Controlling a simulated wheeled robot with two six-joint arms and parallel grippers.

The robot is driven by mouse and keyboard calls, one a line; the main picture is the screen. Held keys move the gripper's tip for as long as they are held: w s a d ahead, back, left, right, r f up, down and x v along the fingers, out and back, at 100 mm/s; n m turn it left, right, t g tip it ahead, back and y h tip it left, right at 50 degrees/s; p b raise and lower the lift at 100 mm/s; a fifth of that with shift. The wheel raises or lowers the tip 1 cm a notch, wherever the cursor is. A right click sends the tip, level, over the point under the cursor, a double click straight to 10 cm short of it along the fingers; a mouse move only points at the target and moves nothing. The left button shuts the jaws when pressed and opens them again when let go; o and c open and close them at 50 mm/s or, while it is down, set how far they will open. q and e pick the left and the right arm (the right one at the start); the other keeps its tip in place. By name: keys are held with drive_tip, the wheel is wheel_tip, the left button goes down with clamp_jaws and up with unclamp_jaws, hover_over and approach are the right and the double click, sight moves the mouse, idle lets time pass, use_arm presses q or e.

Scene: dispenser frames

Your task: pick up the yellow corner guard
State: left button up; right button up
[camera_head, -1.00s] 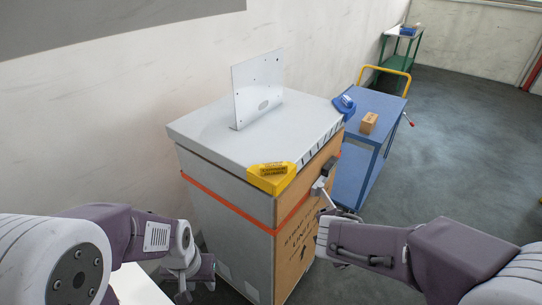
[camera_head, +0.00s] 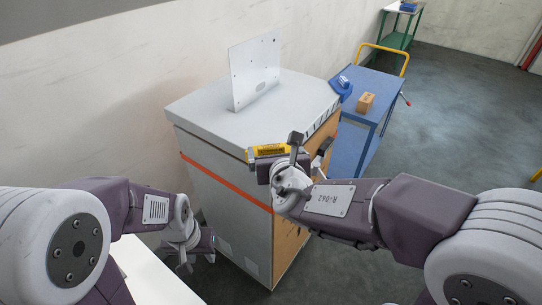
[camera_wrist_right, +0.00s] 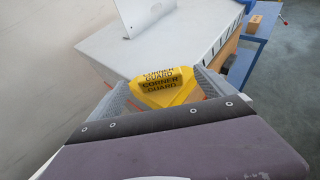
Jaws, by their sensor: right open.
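The yellow corner guard (camera_head: 256,152) with black "CORNER GUARD" lettering sits on the near corner of the grey-topped box (camera_head: 215,120). In the head view my right gripper partly hides it. In the right wrist view the guard (camera_wrist_right: 165,92) shows between the two spread fingers of my right gripper (camera_wrist_right: 163,88). That gripper (camera_head: 311,147) is open at the box's near corner; whether a finger touches the guard I cannot tell. My left gripper (camera_head: 196,254) hangs low, left of the box, with its fingers apart and empty.
A thin white plate (camera_head: 255,72) stands upright on the box top. A blue cart (camera_head: 372,91) with a small cardboard box (camera_head: 365,103) stands behind on the right. The wall is close on the left.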

sight(271, 149)
drive_tip(key=x, duration=0.4)
drive_tip(key=shift+a+f, duration=0.15)
drive_tip(key=shift+s, duration=0.2)
drive_tip(key=c, duration=1.5)
